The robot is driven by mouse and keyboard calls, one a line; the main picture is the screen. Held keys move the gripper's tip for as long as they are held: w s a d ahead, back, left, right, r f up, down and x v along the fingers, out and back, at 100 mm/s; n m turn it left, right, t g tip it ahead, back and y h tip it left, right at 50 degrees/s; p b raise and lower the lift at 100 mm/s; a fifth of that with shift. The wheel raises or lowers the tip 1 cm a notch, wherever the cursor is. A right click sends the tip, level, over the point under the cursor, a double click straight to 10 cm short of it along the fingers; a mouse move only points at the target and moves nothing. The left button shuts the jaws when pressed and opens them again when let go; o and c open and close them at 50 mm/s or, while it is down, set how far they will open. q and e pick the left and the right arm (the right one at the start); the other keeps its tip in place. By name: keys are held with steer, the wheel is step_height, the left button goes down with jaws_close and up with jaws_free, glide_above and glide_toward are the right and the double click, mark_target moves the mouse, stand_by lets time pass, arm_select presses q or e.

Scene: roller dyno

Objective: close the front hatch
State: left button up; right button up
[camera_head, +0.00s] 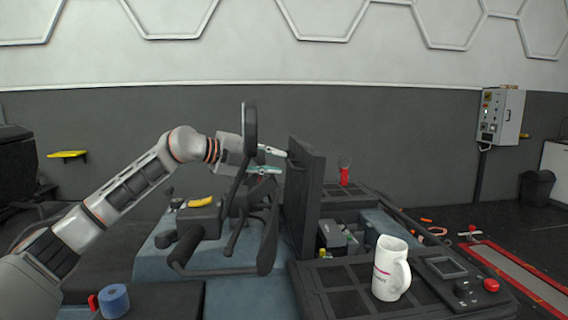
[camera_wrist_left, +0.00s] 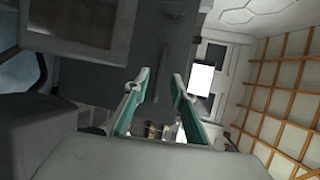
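The front hatch (camera_head: 307,195) is a dark panel that stands upright in the head view, open beside a compartment to its right. My left gripper (camera_head: 276,161) is at the left side of the hatch, near its upper part. Its two teal fingers are spread apart with nothing between them in the left wrist view (camera_wrist_left: 158,82). I cannot tell whether a fingertip touches the panel. A grey panel surface lies beyond the fingers in the wrist view; I cannot tell for certain that it is the hatch. My right gripper is not in view.
The compartment (camera_head: 340,240) holds several small items. A white mug (camera_head: 386,270) stands on the dark console at the right, near a red button (camera_head: 491,285). A red bottle (camera_head: 344,174) stands behind the hatch. A blue roll (camera_head: 114,301) sits at front left.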

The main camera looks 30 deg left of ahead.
mark_target(289, 163)
arm_select(q)
steer(key=shift+x, duration=1.65)
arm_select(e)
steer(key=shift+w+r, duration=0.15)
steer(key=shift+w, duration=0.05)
arm_select(q)
jaws_close()
